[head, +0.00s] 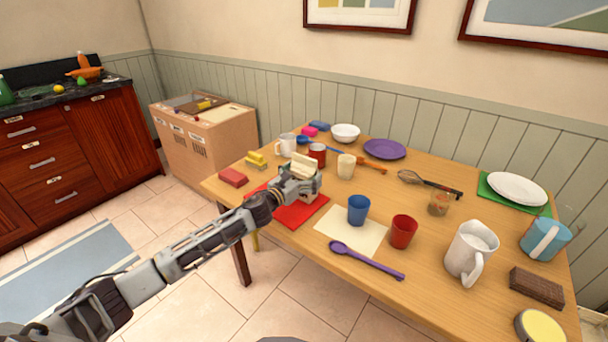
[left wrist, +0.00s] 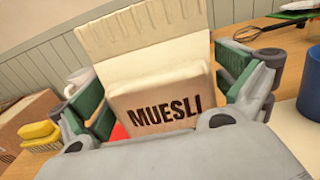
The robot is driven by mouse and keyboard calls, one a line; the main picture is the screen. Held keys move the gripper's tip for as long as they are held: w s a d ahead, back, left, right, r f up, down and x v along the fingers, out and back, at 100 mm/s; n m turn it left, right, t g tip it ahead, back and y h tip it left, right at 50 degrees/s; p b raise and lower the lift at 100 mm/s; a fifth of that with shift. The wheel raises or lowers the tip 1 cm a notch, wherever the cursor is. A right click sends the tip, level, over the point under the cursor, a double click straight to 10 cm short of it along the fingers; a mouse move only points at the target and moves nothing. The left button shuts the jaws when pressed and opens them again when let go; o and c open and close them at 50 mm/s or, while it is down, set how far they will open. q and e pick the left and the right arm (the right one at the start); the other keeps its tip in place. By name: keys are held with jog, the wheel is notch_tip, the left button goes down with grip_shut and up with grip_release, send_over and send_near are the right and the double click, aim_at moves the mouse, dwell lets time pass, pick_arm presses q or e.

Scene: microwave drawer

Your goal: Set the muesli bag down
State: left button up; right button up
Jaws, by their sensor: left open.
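The muesli bag (left wrist: 160,105) is a cream bag with dark MUESLI lettering. In the left wrist view it stands between the two green-padded fingers of my left gripper (left wrist: 165,95). The fingers are open, one on each side of the bag. In the head view the left gripper (head: 300,181) is over the red mat (head: 301,214) on the table, and the bag's pale top (head: 303,164) shows just beyond it. The gripper hides the bag's lower part, so I cannot see its base clearly. My right gripper is not in view.
A blue cup (head: 358,209) and a red cup (head: 403,231) stand right of the mat. A red mug (head: 317,154) and a cream cup (head: 346,166) stand close behind the bag.

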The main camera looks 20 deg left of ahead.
pick_arm(q)
jog(key=shift+r, duration=0.1)
jog(key=shift+s+a, duration=0.25)
jog(key=shift+s, duration=0.4)
jog(key=v, duration=1)
jog(key=shift+s, duration=0.25)
dwell(1.2)
